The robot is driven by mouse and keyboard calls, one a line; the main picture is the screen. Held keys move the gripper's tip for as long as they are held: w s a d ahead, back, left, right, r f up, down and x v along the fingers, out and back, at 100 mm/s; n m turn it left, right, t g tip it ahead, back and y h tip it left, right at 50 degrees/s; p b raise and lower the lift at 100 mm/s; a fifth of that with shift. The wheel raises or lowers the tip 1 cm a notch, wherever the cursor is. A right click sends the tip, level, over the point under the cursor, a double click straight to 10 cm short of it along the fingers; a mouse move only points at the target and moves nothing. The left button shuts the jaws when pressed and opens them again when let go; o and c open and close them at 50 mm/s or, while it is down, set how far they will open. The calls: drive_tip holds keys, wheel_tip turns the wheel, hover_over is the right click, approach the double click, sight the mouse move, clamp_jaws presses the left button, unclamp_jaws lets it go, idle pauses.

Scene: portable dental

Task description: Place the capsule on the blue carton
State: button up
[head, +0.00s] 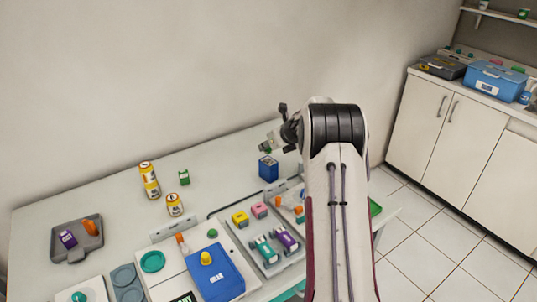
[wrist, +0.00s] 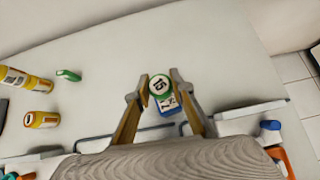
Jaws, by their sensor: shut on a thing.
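The capsule (wrist: 159,86) shows a round white end with a green rim and the number 15 in the wrist view. My gripper (wrist: 161,84) is shut on it, with one finger on each side. In the head view a small green part of the capsule (head: 265,150) shows below my gripper. The blue carton (head: 268,169) stands upright on the table just under it. In the wrist view the carton (wrist: 168,106) shows beneath the capsule, partly hidden by it. I cannot tell whether the two touch.
A grey tray (head: 77,256) holds purple and orange items.

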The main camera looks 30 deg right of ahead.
sight(271, 152)
drive_tip(key=shift+f, duration=0.15)
drive_tip(key=shift+f, duration=1.75)
drive_tip(key=shift+f, duration=0.15)
drive_tip(key=o, duration=0.8)
drive_tip(key=shift+r, duration=0.25)
drive_tip(key=shift+s+r, duration=0.35)
drive_tip(key=shift+s, duration=0.05)
drive_tip(key=v, duration=1)
drive_tip(key=shift+s+r, duration=0.25)
drive_tip(key=shift+s, duration=0.1)
